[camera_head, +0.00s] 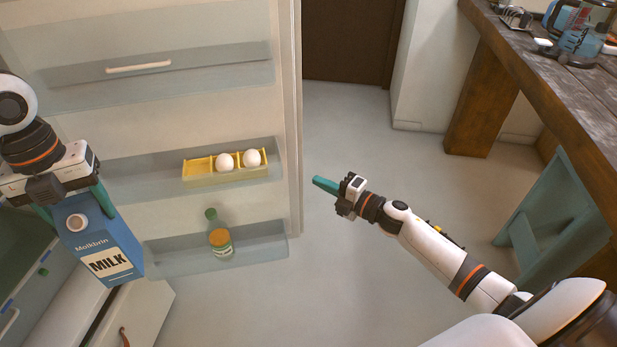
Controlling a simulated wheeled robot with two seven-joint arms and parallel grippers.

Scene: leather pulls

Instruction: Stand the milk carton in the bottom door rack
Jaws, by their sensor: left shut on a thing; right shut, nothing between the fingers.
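The blue milk carton (103,246) is at the left, tilted, with a white cap and a MILK label. My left gripper (78,205) is shut on its upper part, with a green finger on each side. A bottle with an orange label (219,238) stands in that rack, right of the carton. My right gripper (326,186) is shut and empty, right of the door's edge.
The middle door rack (128,172) holds a yellow egg tray (198,172) with two eggs. The top door rack (215,66) has a white bar on it. Open drawers (132,312) are at the lower left. A wooden workbench (540,70) stands at the right. The floor between is clear.

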